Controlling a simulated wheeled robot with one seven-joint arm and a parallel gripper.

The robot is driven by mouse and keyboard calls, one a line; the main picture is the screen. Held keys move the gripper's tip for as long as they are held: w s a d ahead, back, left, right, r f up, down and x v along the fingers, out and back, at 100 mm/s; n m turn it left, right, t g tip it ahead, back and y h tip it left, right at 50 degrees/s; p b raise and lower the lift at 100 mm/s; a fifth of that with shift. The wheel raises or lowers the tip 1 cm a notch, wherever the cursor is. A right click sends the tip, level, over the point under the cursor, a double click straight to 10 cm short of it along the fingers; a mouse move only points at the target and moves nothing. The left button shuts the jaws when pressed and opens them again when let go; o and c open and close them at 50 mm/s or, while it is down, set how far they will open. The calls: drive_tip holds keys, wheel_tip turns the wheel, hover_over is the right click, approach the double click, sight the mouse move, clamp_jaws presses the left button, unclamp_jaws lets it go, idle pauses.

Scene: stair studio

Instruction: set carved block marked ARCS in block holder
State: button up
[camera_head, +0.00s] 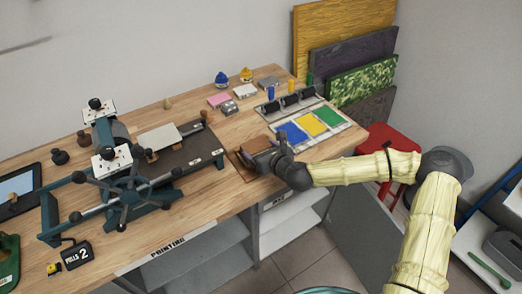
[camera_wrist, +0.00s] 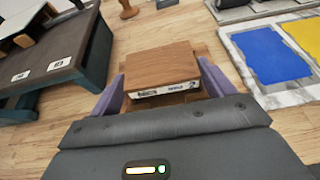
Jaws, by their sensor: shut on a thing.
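My gripper (camera_wrist: 161,84) is shut on a brown wooden block (camera_wrist: 160,62), with a purple finger at each side. The block has a white label with dark print on its near face, too small to read surely, so I cannot confirm ARCS. In the head view my gripper (camera_head: 262,153) is low over the front edge of the bench, right of the press. A brown wooden piece (camera_head: 240,160) shows beside it, perhaps the block holder. Wood also shows under and behind the block in the wrist view; I cannot tell whether the block rests in it.
The press (camera_head: 125,175) with its star wheel stands to the left. Blue, yellow and green ink slabs (camera_head: 312,124) with rollers lie to the right. A red stool (camera_head: 392,145) stands beyond the bench's right end.

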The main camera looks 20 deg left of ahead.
drive_tip(key=shift+f+b, duration=0.8)
drive_tip(key=shift+f, duration=0.4)
idle(0.6)
drive_tip(key=o, duration=0.9)
drive_tip(key=shift+o, duration=0.2)
drive_tip(key=shift+r+p, duration=0.55)
drive_tip(key=shift+r, duration=0.1)
drive_tip(key=shift+r+p, duration=0.4)
drive_tip(key=shift+r, duration=0.25)
wheel_tip(320, 180, up, 6)
drive_tip(key=p, duration=0.4)
drive_tip(key=shift+f+p, duration=0.2)
drive_tip(key=shift+p, duration=0.1)
